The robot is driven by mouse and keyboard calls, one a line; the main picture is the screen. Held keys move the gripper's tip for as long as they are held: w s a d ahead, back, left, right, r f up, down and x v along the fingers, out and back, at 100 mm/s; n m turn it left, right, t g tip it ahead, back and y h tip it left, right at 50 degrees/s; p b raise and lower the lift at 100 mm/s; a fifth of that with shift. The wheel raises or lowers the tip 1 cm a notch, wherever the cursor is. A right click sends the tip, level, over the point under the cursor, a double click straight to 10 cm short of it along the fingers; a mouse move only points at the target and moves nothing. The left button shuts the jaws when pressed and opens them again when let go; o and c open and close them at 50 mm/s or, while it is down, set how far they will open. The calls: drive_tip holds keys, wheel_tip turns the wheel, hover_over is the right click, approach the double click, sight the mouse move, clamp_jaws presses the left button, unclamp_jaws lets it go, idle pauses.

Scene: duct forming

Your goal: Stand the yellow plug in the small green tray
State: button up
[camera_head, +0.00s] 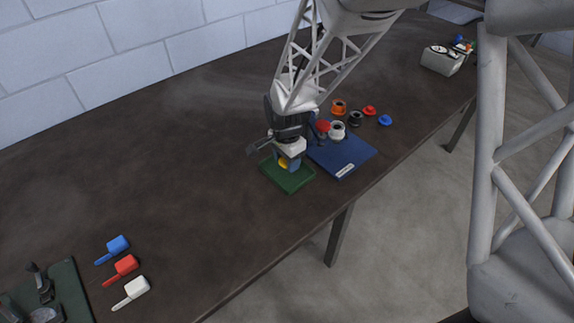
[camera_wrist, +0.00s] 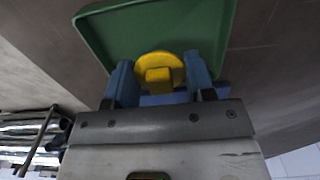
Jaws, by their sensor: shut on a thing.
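The small green tray (camera_head: 292,181) lies on the dark table, left of the blue mat. It also fills the upper part of the wrist view (camera_wrist: 100,32). The yellow plug (camera_wrist: 160,66) is round with a square knob, between the two blue fingers of my gripper (camera_wrist: 160,84). In the head view, my gripper (camera_head: 288,163) is over the tray, and only a little of the yellow plug (camera_head: 284,163) shows there. My gripper is shut on the plug. I cannot tell whether the plug touches the tray floor.
A blue mat (camera_head: 350,160) lies right of the tray, with several orange, black, white, red and blue pieces on or behind it. Blue (camera_head: 117,245), red (camera_head: 126,265) and white (camera_head: 137,286) scoops lie at the front left. The table between is clear.

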drive_tip(key=shift+f, duration=1.35)
drive_tip(key=shift+f, duration=0.15)
drive_tip(key=o, duration=0.9)
drive_tip(key=shift+r, duration=6.15)
